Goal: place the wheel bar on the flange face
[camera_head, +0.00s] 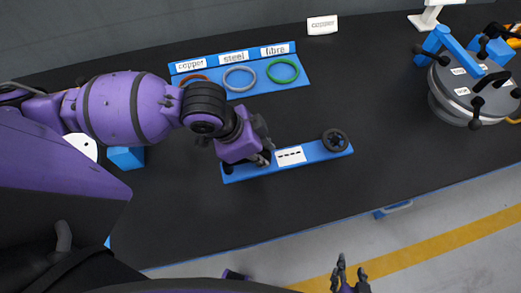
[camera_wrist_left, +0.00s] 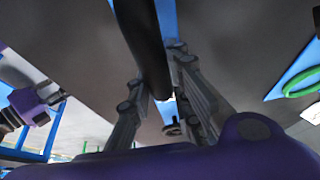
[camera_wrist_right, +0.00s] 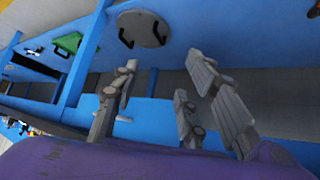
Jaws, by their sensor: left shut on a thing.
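The wheel bar appears to be the thick black bar (camera_wrist_left: 148,40) between my left fingers in the left wrist view; most of it is hidden in the head view. My left gripper (camera_head: 264,156) is shut on it, low over the left half of a blue tray (camera_head: 318,151). A black wheel (camera_head: 335,140) sits at the tray's right end; I cannot tell whether it belongs to the bar. The flange face (camera_head: 462,82) is the grey round top of the shell at the right, with black handles around it. My right gripper (camera_head: 348,277) is open and empty, off the table's front edge.
A blue rack (camera_head: 294,92) holds brown, grey and green rings under labels reading copper, steel and fibre. A blue arm (camera_head: 460,52) reaches over the shell. A white block (camera_head: 322,25) lies at the back. The black table (camera_head: 390,120) is clear between tray and shell.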

